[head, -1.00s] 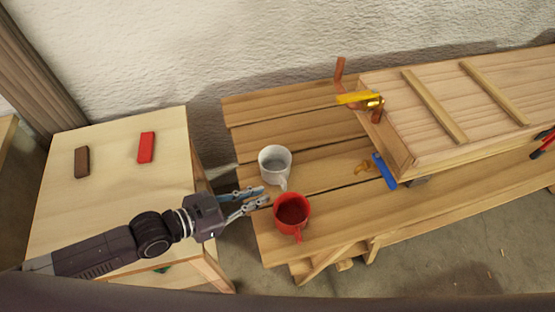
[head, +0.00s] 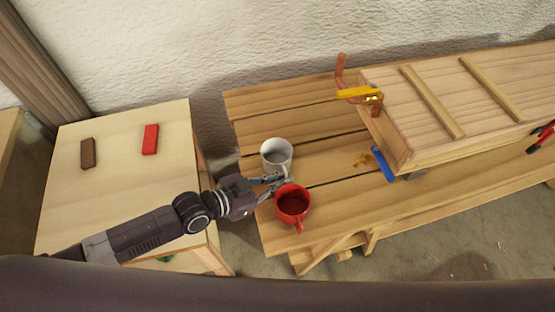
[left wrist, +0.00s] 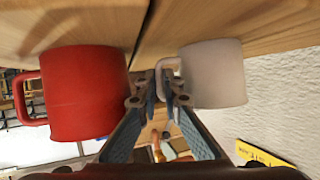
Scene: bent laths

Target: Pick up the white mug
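The white mug (head: 276,155) stands upright on the slatted wooden bench, its handle on the near side. It also shows at the right in the left wrist view (left wrist: 214,73), with its handle by my fingertips. The red mug (head: 293,202) stands just nearer on the bench and fills the left of the wrist view (left wrist: 85,93). My left gripper (head: 284,180) is between the two mugs. Its fingers (left wrist: 161,88) are apart, with the white handle at or between their tips; contact cannot be made out.
A wooden box-like piece (head: 440,105) with clamps stands on the bench (head: 330,227) at the right. A blue clamp handle (head: 383,164) lies beside it. A side table (head: 120,200) at the left holds a brown block (head: 88,153) and a red block (head: 150,139).

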